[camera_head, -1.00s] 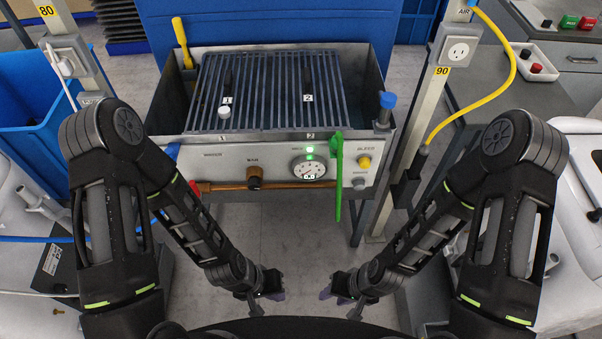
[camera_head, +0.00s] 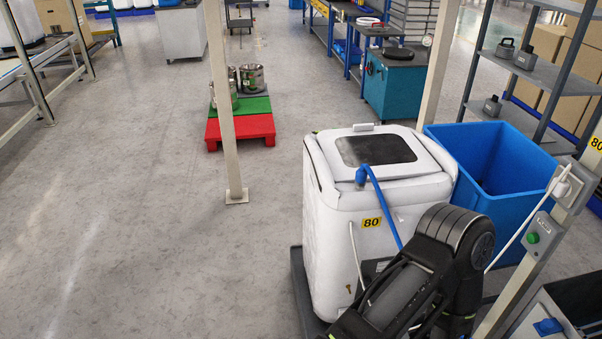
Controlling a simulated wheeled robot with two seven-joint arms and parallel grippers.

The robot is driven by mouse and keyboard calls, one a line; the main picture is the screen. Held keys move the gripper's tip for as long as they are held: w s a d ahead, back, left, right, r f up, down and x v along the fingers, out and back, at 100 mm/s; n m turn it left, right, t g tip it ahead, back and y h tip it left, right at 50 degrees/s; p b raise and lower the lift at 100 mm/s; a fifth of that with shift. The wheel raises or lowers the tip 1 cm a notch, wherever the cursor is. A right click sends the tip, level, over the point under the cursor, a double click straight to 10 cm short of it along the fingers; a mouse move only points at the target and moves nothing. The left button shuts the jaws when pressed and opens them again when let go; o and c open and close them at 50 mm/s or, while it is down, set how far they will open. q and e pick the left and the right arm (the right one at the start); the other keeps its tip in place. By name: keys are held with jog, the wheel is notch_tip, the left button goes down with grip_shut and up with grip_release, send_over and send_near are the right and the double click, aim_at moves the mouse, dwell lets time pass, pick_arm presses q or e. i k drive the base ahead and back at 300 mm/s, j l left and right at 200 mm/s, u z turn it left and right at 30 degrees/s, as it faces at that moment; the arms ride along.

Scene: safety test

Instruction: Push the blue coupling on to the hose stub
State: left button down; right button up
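A blue coupling (camera_head: 362,175) shows at the upper end of a blue hose (camera_head: 383,208), at the top front edge of a white tank (camera_head: 330,220) marked 80. The hose bends over and runs down the tank's front until my arm hides it. I cannot make out a hose stub, nor whether the coupling sits on anything. A black link of my arm covers the tank's lower right. Neither of my grippers is in view.
A blue bin (camera_head: 490,185) stands right of the tank. A post (camera_head: 530,260) with a socket and green button is at the far right. A thin pole (camera_head: 226,120) stands left of the tank. A red and green pallet (camera_head: 240,129) carries metal pots. The left floor is clear.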

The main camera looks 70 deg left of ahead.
aim_at(360, 176)
jog(key=u, duration=1.9)
